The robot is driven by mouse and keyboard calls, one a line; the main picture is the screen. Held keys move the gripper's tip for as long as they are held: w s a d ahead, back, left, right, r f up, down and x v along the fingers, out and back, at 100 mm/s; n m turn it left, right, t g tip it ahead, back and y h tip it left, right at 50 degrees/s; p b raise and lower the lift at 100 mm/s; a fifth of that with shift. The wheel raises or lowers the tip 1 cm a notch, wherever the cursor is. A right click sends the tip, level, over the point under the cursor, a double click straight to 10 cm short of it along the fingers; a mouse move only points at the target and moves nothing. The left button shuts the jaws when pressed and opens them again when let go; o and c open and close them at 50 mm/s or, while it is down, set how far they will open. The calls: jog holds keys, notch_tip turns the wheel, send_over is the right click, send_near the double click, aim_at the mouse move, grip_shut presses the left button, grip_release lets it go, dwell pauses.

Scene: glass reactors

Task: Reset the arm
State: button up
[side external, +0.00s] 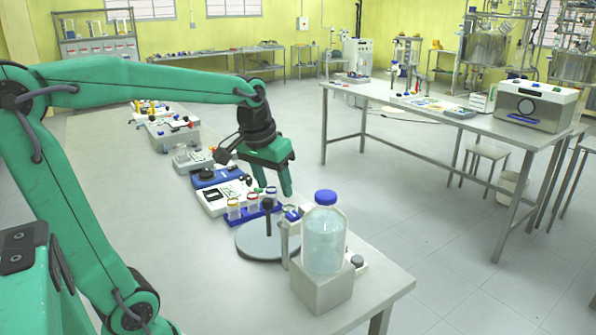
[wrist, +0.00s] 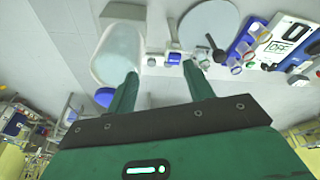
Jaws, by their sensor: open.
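My gripper (side external: 284,184) is green and hangs from my outstretched arm over the bench on the left. Its two fingers point down and stand apart, with nothing seen between them. In the wrist view my gripper (wrist: 160,82) also shows open. In the side view it is above and behind a rack of small capped vials (side external: 252,212) and a round grey plate with a dark post (side external: 268,240). In the wrist view the fingers reach toward the bench, with a large bottle (wrist: 118,50) beyond the left finger.
A blue-capped clear bottle (side external: 324,240) stands on a grey block (side external: 322,288) near the bench's front end. Several instruments, including a blue one (side external: 218,177), line the bench's far edge. The bench surface (side external: 150,200) nearer my base is clear. A second table (side external: 450,112) stands right.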

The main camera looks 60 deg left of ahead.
jog(key=s+d+f+m+t, duration=0.2)
jog(key=s+d+m, duration=0.2)
jog(key=s+d, duration=0.4)
jog(key=shift+s+d+f+t+h, duration=0.3)
jog(key=shift+s+h, duration=0.1)
jog(key=shift+s, duration=0.6)
